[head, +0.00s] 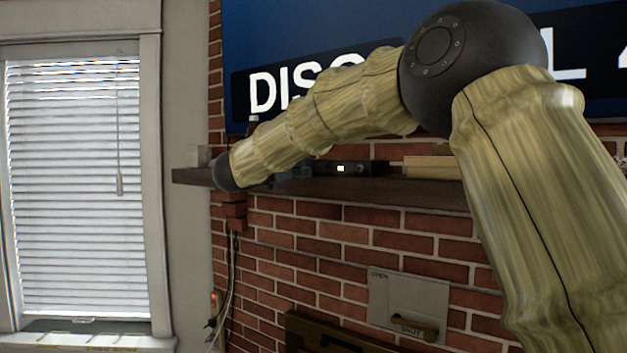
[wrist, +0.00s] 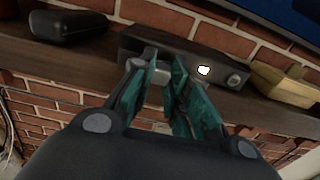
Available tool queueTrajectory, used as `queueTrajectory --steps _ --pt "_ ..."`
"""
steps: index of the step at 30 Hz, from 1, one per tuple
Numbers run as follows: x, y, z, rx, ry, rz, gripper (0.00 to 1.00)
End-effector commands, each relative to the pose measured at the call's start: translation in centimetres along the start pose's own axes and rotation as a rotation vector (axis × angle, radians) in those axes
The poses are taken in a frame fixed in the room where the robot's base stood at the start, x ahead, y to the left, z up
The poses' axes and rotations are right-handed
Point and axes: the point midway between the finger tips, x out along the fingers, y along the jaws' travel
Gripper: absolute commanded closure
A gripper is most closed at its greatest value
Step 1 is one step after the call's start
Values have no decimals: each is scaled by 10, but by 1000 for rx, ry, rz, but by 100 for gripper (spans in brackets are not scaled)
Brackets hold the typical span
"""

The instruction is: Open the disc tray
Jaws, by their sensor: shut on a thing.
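The disc player is a dark flat box (wrist: 215,68) on the mantel shelf, with a small lit white display and a round knob on its front. It also shows in the head view (head: 360,168), partly behind my arm. My gripper (wrist: 162,72) is at the left part of the player's front, its teal fingers close together. Between the fingertips is a small grey piece, apparently the front of the disc tray (wrist: 158,68). The fingers hide most of it, so how far the tray sticks out cannot be told.
The brown mantel shelf (wrist: 60,72) runs along the brick wall. A dark rounded case (wrist: 68,25) lies left of the player, and a yellowish box (wrist: 285,84) lies right of it. A screen (head: 300,50) hangs above. A panel with a handle (head: 408,305) is below the shelf.

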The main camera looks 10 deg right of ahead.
Motion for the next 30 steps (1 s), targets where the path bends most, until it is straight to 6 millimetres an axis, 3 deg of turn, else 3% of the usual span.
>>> queueTrajectory --steps 12,26,27,30 --pt "-39 6 -2 1 -1 10 100" --pt "-44 5 1 1 0 9 100" --pt "-44 5 1 1 0 9 76" --pt "-44 5 1 1 0 9 60"
